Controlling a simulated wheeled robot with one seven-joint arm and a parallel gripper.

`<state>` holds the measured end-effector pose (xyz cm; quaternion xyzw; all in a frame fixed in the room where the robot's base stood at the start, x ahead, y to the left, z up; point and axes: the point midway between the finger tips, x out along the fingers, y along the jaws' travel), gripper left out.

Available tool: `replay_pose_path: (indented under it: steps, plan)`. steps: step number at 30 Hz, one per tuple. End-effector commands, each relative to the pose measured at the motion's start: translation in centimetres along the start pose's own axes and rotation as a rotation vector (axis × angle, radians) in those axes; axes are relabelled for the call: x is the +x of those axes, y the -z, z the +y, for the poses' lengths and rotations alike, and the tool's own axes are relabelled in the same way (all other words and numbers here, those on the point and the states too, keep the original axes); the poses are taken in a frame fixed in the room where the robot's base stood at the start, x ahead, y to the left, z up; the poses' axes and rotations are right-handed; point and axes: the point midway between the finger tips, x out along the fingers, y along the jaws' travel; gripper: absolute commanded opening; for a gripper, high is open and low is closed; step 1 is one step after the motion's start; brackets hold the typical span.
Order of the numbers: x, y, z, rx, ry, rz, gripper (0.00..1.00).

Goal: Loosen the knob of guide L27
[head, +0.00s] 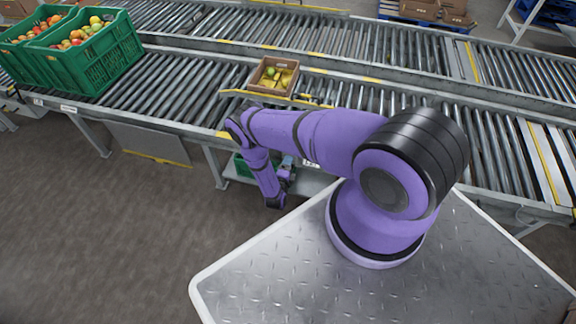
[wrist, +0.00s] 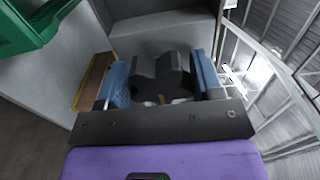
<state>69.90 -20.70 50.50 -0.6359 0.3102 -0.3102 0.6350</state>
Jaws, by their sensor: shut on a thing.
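In the wrist view, a dark, lobed knob (wrist: 158,72) sits between the two blue fingers of my gripper (wrist: 163,80). The fingers are shut on it from both sides. In the head view my gripper (head: 287,168) is at the near side of the conveyor, below its frame, partly behind my purple arm. The knob cannot be made out there. A thin guide rail (head: 240,94) with a yellow edge runs along the near conveyor above my gripper. The L27 label is not readable, and a white tag beside my gripper is mostly hidden.
A cardboard box (head: 253,83) with a few fruits stands on the near roller conveyor (head: 180,88). A lower shelf (head: 315,184) lies under the conveyor. The floor at the left front is clear.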

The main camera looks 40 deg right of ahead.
Motion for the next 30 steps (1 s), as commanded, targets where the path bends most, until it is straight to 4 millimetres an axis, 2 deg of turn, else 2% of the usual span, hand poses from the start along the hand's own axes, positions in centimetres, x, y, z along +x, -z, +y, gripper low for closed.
replay_pose_path:
  steps: [11,30]
  plan:
    - [-0.07,-0.01,0.05,-0.124,-0.002,-0.001,0.37]
    - [-0.12,0.01,0.08,-0.707,-0.001,-0.002,0.37]
